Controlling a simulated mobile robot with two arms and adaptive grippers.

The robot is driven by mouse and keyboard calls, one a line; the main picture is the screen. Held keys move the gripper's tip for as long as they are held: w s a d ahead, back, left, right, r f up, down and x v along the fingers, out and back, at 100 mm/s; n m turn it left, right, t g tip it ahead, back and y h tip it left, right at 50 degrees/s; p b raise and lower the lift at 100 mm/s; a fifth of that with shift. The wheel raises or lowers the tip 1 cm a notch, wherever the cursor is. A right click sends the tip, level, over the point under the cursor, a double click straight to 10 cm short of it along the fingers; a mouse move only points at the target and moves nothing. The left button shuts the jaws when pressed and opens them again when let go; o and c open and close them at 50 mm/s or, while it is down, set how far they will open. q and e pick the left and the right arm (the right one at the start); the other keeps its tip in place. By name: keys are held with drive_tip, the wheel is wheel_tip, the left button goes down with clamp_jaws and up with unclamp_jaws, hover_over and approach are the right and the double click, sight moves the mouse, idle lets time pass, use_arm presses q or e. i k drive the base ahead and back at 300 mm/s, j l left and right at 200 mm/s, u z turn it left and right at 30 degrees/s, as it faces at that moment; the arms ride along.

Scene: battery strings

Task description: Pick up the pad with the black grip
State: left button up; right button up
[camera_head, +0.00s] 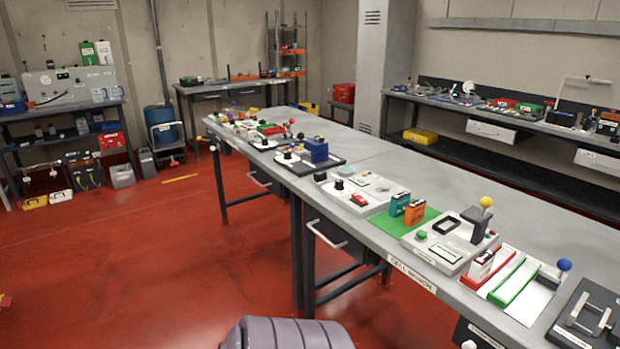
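I cannot tell for sure which thing is the pad with the black grip. Along the front edge of the long grey table (350,245) stand several small devices. One grey device has a black knob (343,197) and a red part. Another grey device (440,257) has a black square frame, a small screen and a yellow ball lever. At the right edge, a dark plate (562,335) carries a grey handle and is cut off by the frame. Neither of my grippers is in view.
A tray (508,307) with red and green rails and a blue ball lever (564,265) are to the right. Shelves (62,106) line the left wall.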

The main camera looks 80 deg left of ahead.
sight(320, 177)
drive_tip(key=u, duration=2.5)
drive_tip(key=i, duration=0.25)
